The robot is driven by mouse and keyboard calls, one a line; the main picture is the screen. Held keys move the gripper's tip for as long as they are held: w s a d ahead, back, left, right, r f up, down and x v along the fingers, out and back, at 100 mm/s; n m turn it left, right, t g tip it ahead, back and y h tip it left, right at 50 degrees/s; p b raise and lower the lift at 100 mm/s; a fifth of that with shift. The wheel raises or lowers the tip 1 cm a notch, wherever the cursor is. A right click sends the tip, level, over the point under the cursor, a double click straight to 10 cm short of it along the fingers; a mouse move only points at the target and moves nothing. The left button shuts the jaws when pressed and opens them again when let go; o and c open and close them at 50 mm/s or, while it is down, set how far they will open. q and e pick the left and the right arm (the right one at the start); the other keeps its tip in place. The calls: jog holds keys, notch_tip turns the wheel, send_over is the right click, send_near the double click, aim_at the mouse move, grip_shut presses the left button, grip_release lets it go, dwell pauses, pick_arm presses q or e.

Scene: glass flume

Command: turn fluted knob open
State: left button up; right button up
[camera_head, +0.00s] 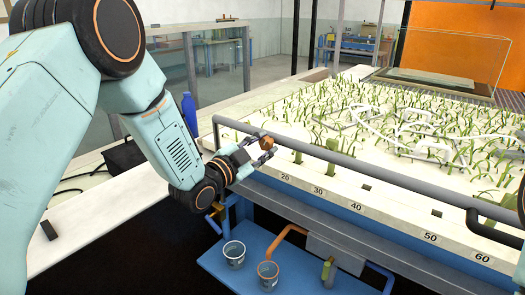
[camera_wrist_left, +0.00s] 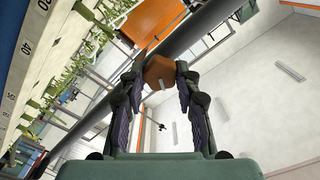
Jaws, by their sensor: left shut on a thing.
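The knob (camera_head: 267,143) is small and orange-brown, beside the grey rail along the flume's near edge. In the left wrist view the knob (camera_wrist_left: 158,71) looks faceted and sits between the two fingertips, in front of the dark rail. My left gripper (camera_head: 261,147) reaches in from the left and is shut on the knob, with one finger on each side of it. The fingers also show in the left wrist view (camera_wrist_left: 159,80). The fingers partly hide the knob's sides, and its flutes are too small to make out. My right gripper is not in view.
A grey rail (camera_head: 350,166) runs along the bed of green plants (camera_head: 400,125). A numbered scale strip (camera_head: 392,222) lies below it. A blue bottle (camera_head: 190,115) stands behind my left arm.

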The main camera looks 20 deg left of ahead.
pick_arm(q)
jog(key=m+b, duration=0.3)
jog(key=m, duration=0.3)
jog(key=shift+f+m, duration=0.1)
jog(key=shift+m, duration=0.2)
jog(key=m+b, duration=0.4)
jog(key=m, duration=0.1)
jog(key=shift+m, duration=0.4)
jog(key=o, duration=1.1)
jog(key=shift+o, duration=0.2)
jog(key=shift+s, duration=0.1)
